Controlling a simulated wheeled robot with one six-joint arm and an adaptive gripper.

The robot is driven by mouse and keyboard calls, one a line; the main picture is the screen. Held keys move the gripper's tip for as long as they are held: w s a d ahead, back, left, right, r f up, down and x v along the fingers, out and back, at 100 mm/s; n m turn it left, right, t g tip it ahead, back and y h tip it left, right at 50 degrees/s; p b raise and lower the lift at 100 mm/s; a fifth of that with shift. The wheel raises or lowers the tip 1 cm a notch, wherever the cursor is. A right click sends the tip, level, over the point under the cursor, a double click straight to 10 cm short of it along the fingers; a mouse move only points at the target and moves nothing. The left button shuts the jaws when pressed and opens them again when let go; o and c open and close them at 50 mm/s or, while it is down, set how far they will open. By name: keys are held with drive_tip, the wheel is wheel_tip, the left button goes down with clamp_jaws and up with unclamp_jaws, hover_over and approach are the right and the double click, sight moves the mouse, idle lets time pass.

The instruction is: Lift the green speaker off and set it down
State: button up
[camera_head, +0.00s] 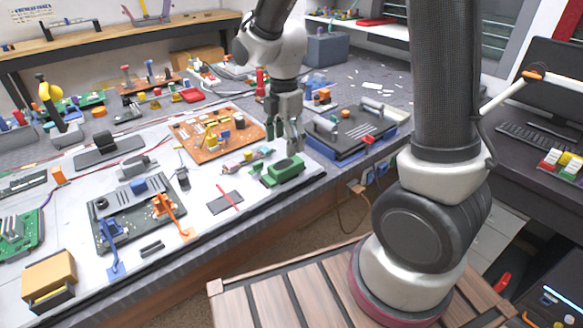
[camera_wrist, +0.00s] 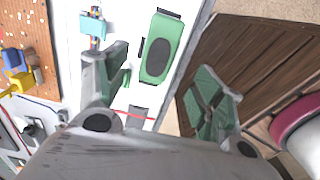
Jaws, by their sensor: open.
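The green speaker (camera_head: 283,170) lies on the white bench mat near its front edge. It is a long green block with a dark oval on top. In the wrist view the green speaker (camera_wrist: 161,47) lies ahead, between the lines of the two fingers and nearer the left one. My gripper (camera_head: 284,138) is above and just behind the speaker in the head view, with its fingers pointing down. The fingers are spread and empty in the wrist view (camera_wrist: 165,88). No contact with the speaker shows.
An orange circuit board (camera_head: 190,147) lies left of the gripper. A dark device on a blue base (camera_head: 345,142) stands to the right. A small light-blue part (camera_wrist: 93,27) is close beside the speaker. A dark plate with a red stick (camera_head: 225,202) lies in front.

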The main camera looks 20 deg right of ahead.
sight(283, 164)
drive_tip(key=f, duration=0.7)
drive_tip(key=shift+a+f, duration=0.25)
drive_tip(key=shift+a, duration=0.05)
clamp_jaws()
